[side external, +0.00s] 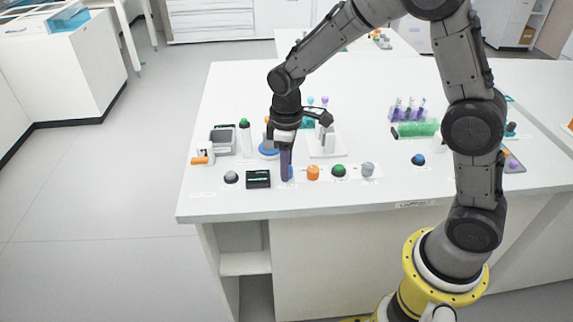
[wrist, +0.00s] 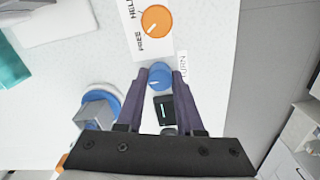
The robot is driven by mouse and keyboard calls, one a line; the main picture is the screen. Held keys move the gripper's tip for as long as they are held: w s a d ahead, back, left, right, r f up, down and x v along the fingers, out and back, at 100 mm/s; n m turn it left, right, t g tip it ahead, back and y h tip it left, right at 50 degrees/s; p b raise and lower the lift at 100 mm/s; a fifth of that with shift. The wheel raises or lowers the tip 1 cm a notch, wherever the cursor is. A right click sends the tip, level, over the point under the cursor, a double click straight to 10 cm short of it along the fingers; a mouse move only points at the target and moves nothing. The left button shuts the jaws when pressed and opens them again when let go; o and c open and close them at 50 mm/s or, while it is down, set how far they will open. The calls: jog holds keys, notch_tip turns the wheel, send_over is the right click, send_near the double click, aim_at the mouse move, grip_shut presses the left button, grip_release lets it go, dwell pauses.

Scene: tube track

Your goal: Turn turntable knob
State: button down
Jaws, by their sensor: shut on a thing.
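My gripper (wrist: 161,78) points down at the table, its two purple fingers closed on either side of a blue knob (wrist: 158,72). A short white pointer line shows on the knob's top. In the side external view the fingers of my gripper (side external: 286,165) reach down to the front row of knobs, and the blue knob (side external: 290,174) shows only partly behind them. A round turntable with a blue rim (wrist: 111,93) carries a grey block to the left in the wrist view. The turntable (side external: 267,153) is partly hidden by my arm in the side view.
An orange knob (side external: 313,172) stands close to the blue one, then a green knob (side external: 339,170) and a grey knob (side external: 367,169). A black display box (side external: 258,180) sits close on the other side. A green-capped bottle (side external: 245,137) and a tube rack (side external: 407,110) stand further back.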

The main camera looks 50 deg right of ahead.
jog(key=shift+m, duration=0.3)
jog(key=m, duration=0.4)
jog(key=shift+m, duration=2)
jog(key=shift+r, duration=0.1)
jog(key=c, duration=0.5)
grip_release()
jog(key=shift+c, duration=0.2)
notch_tip(320, 180, up, 14)
